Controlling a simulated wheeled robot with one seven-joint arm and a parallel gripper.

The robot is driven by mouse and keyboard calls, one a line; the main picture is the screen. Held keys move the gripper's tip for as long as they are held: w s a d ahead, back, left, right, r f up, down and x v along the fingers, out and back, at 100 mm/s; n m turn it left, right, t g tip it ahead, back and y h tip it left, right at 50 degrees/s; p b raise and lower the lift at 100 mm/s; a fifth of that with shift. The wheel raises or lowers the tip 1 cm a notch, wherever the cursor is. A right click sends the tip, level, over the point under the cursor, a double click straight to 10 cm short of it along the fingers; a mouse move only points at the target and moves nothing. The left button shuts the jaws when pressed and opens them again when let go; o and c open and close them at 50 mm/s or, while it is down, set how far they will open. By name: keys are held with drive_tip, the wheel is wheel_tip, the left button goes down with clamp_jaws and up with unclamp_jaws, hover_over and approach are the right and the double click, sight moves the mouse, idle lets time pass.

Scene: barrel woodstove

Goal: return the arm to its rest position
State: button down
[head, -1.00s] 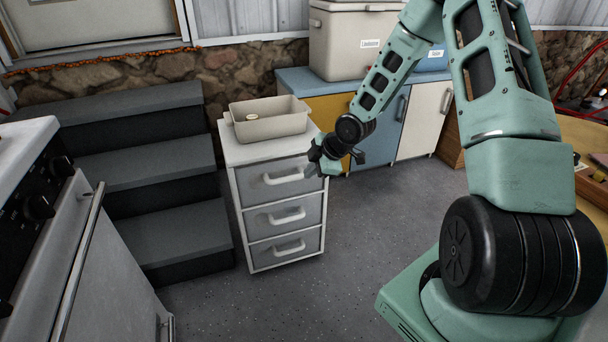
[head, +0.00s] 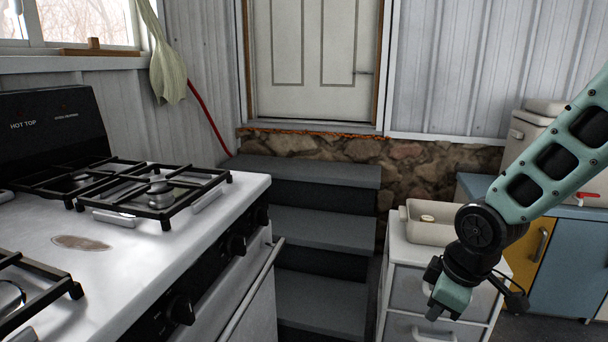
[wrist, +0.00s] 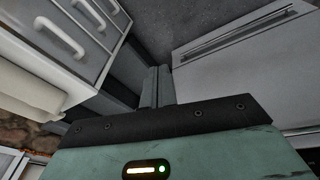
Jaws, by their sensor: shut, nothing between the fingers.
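My arm reaches in from the right in the head view, with its green links and black joints. My gripper (head: 436,312) points down in front of the white drawer unit (head: 402,277). Its fingers are small and partly hidden there. In the wrist view the fingers (wrist: 157,86) are together with nothing between them. The drawer unit (wrist: 88,42) is at the upper left of that view, apart from the fingers.
A white stove (head: 110,245) with black grates fills the left. Dark grey steps (head: 320,222) rise to a white door between stove and drawers. A beige bin (head: 428,231) holding a small round item stands on the drawer unit. Blue and yellow cabinets (head: 570,262) are at right.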

drive_tip(key=s+a+r+m+g, duration=0.1)
drive_tip(key=s+a+r, duration=0.15)
drive_tip(key=s, duration=0.45)
drive_tip(key=s+a+r+m+g, duration=0.1)
drive_tip(key=s+a+r, duration=0.1)
drive_tip(key=s+a, duration=0.3)
drive_tip(key=s+a+r+m+g, duration=0.1)
drive_tip(key=s+a+r, duration=0.1)
drive_tip(key=s, duration=0.6)
wheel_tip(320, 180, up, 18)
drive_tip(key=p, duration=1.8)
drive_tip(key=shift+h, duration=0.3)
drive_tip(key=shift+r, duration=0.1)
